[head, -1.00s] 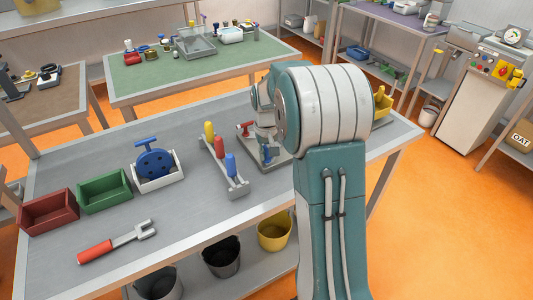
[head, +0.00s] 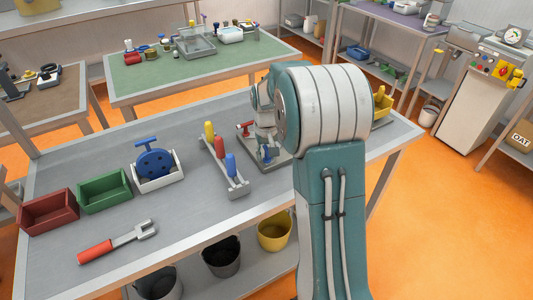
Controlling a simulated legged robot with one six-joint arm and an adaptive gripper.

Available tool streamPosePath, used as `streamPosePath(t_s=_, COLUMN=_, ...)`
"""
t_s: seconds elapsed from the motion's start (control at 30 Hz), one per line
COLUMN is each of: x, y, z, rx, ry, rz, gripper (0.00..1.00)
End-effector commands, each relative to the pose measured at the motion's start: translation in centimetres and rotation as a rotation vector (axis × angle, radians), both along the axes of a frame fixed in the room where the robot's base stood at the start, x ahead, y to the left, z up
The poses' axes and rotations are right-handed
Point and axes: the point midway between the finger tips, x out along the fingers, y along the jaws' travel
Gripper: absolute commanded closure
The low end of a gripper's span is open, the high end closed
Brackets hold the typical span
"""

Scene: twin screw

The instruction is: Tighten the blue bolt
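A grey plate (head: 283,162) lies on the workbench, partly hidden behind my arm. A red T-shaped handle (head: 245,128) stands at its left side. A small blue part (head: 267,153), which looks like the blue bolt, shows on the plate, largely covered by my gripper. My gripper (head: 267,146) points down over the plate, at or very close to the blue part. Its fingers are small and dark, and I cannot tell whether they are open or shut on it.
A rack with yellow, red and blue handles (head: 231,166) stands left of the plate. Further left are a white box with a blue wheel (head: 155,162), a green bin (head: 104,191), a red bin (head: 48,212) and a red-handled wrench (head: 118,241). A yellow part (head: 382,102) is right of my arm.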

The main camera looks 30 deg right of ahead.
Motion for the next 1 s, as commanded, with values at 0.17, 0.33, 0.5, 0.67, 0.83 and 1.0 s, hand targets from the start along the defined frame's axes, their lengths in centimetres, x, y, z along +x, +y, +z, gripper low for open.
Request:
streamPosePath(t_s=0.17, x=0.0, y=0.0, z=0.1, rx=0.000, ry=0.000, rz=0.000, gripper=0.46)
streamPosePath(t_s=0.33, x=0.0, y=0.0, z=0.3, rx=-0.001, ry=-0.001, rz=0.000, gripper=0.46)
streamPosePath(t_s=0.5, x=0.1, y=-0.1, z=2.3, rx=-0.002, ry=-0.005, rz=0.000, gripper=0.46)
streamPosePath(t_s=0.67, x=0.1, y=0.0, z=5.7, rx=-0.002, ry=-0.006, rz=0.000, gripper=0.46)
streamPosePath(t_s=0.83, x=0.1, y=0.0, z=9.1, rx=-0.002, ry=-0.004, rz=0.000, gripper=0.46)
streamPosePath(t_s=1.0, x=0.1, y=0.0, z=11.3, rx=-0.001, ry=-0.001, rz=0.000, gripper=0.46)
